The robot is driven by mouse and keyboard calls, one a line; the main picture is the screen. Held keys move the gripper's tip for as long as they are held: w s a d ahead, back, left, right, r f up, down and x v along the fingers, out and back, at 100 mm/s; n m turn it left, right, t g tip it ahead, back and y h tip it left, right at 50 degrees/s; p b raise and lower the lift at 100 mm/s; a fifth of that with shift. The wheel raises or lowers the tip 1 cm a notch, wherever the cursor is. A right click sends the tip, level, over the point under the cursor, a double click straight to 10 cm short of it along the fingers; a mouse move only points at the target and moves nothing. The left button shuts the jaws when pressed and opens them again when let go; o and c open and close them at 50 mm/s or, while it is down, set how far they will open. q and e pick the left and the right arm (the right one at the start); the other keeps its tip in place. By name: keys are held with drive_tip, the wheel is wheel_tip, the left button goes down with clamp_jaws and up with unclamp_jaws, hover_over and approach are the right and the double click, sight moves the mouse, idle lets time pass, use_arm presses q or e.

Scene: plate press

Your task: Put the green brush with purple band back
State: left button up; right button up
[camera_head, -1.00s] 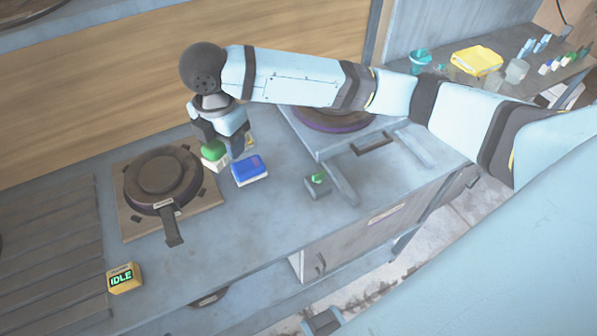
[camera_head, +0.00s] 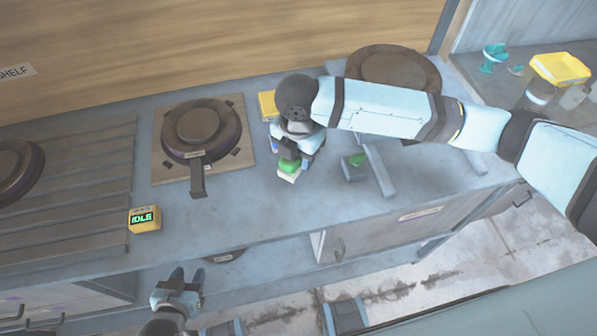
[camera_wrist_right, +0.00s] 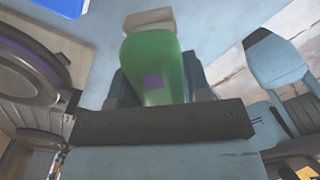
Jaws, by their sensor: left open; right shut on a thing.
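My right gripper (camera_head: 288,160) is shut on a green brush (camera_head: 289,166) with a pale end, held over the counter right of the round plate press. In the right wrist view the green brush (camera_wrist_right: 155,65) fills the middle between the fingers, with a purple patch on its side and a pale block at its far end. My left gripper (camera_head: 183,281) is open and empty in front of the counter's front edge.
The round press (camera_head: 200,128) and a yellow IDLE box (camera_head: 145,219) are on the counter. A yellow block (camera_head: 267,106) stands behind the right gripper. A blue thing (camera_wrist_right: 62,6) shows in the wrist view.

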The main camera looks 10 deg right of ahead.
sight(298, 181)
wheel_tip(298, 181, down, 8)
drive_tip(key=shift+r, duration=0.15)
idle(0.3)
drive_tip(key=o, duration=0.9)
wheel_tip(298, 181, up, 12)
drive_tip(key=shift+r, duration=0.1)
idle(0.5)
